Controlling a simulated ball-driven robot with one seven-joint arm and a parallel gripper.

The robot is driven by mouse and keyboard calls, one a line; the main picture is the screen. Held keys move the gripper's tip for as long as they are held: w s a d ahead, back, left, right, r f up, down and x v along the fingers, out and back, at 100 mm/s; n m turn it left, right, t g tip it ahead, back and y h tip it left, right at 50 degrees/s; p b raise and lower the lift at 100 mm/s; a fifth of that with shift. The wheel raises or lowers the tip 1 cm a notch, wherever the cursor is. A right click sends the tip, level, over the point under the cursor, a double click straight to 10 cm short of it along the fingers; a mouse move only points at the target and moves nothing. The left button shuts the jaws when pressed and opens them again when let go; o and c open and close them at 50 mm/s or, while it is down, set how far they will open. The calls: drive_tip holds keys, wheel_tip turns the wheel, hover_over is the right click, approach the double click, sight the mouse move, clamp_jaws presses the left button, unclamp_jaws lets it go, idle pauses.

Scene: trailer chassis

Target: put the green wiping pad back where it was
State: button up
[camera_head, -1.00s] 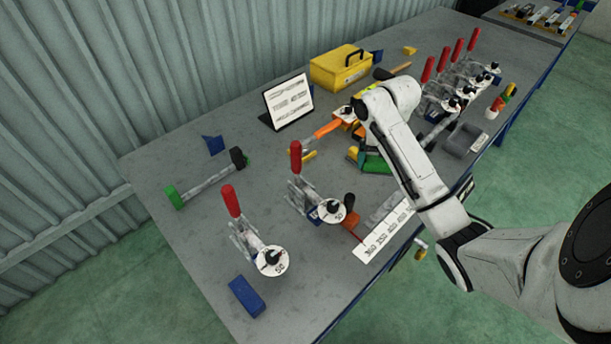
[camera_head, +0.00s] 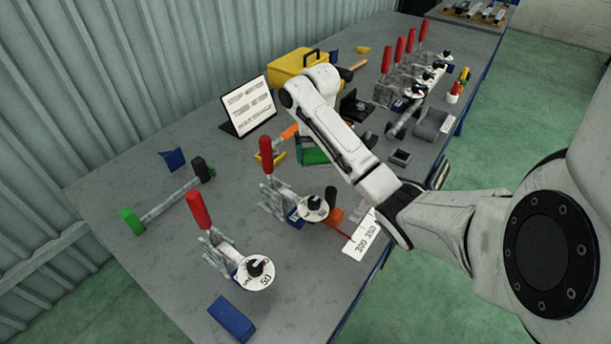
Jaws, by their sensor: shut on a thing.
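My arm reaches over the middle of the bench, and its wrist bends down behind my own forearm. My gripper and whatever it holds are hidden there. I cannot make out the green wiping pad for certain. A green thing (camera_head: 314,152) shows partly behind my forearm on the bench, beside an orange-handled tool (camera_head: 289,132). I cannot tell whether it is the pad or another object.
Red-handled clamps stand at the front (camera_head: 204,220), in the middle (camera_head: 267,160) and in a row at the back right. A yellow box (camera_head: 290,68) and a sign (camera_head: 250,106) stand near the wall. The bench (camera_head: 130,180) has bare room at left.

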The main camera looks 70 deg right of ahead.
sight(307, 157)
drive_tip(key=w+f, duration=0.1)
drive_tip(key=f, duration=0.1)
drive_tip(key=w+d+f, duration=0.1)
drive_tip(key=w+f, duration=0.1)
drive_tip(key=shift+w, duration=0.15)
drive_tip(key=shift+w+f, duration=0.15)
drive_tip(key=shift+f, duration=1.6)
drive_tip(key=shift+f, duration=0.15)
drive_tip(key=o, duration=0.7)
wheel_tip(307, 157, up, 12)
drive_tip(key=p, duration=0.2)
drive_tip(key=shift+r, duration=0.2)
